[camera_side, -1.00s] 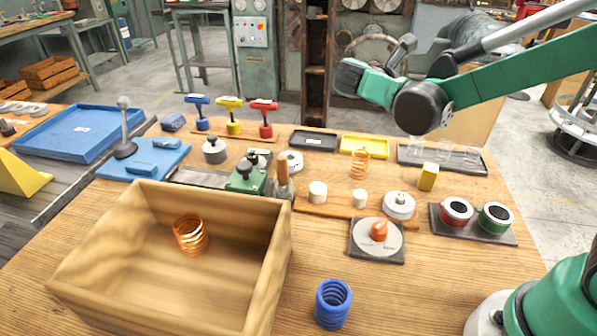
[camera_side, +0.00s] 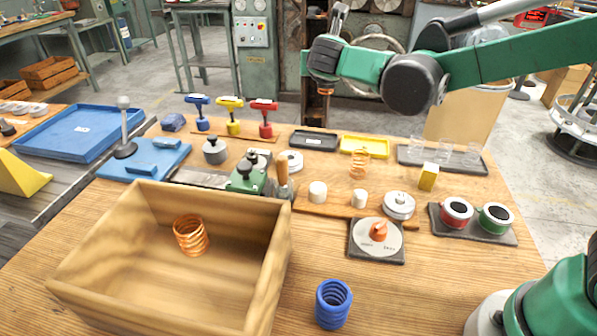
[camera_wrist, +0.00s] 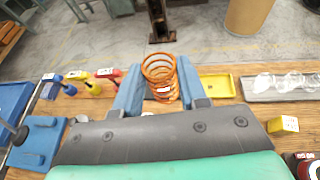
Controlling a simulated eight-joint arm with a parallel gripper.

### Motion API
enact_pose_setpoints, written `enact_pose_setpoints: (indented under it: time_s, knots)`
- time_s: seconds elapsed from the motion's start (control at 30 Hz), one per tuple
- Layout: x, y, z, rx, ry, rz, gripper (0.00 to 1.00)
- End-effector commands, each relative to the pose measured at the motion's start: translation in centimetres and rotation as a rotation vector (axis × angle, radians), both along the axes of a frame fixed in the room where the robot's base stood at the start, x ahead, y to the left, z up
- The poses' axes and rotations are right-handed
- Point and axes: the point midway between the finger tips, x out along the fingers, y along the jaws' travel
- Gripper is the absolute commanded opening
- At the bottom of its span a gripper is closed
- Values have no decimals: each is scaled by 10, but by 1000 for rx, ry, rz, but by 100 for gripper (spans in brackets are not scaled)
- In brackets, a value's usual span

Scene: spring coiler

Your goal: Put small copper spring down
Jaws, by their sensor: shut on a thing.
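My gripper (camera_side: 324,82) is above the back of the bench, pointing down. In the wrist view its two blue fingers (camera_wrist: 160,95) are shut on a copper spring (camera_wrist: 158,68), which stands between them. In the side view only a small orange bit of this spring (camera_side: 325,92) shows below the gripper, well above the bench. A second copper spring (camera_side: 359,163) stands on the bench in front of the yellow tray. A larger copper spring (camera_side: 190,235) is inside the wooden box.
The wooden box (camera_side: 75,255) fills the front left. A black tray (camera_side: 314,140) and a yellow tray (camera_side: 365,146) lie at the back. A blue spring (camera_side: 333,304), a dial scale (camera_side: 377,240) and a yellow block (camera_side: 428,177) stand nearby. Bare wood shows at front right.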

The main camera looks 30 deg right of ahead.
Motion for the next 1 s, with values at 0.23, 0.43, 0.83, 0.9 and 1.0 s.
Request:
enact_pose_setpoints:
  time_s: [0.23, 0.43, 0.83, 0.9, 1.0]
  knots:
    - [0, -1, -61, 1, 0, -4, 0]
    - [0, -1, -108, 0, 0, -4, 0]
    - [-1, -1, -151, 1, 0, -6, 0]
    - [0, -1, -160, 1, 0, -6, 0]
    - [0, -1, -172, 1, 0, -6, 0]
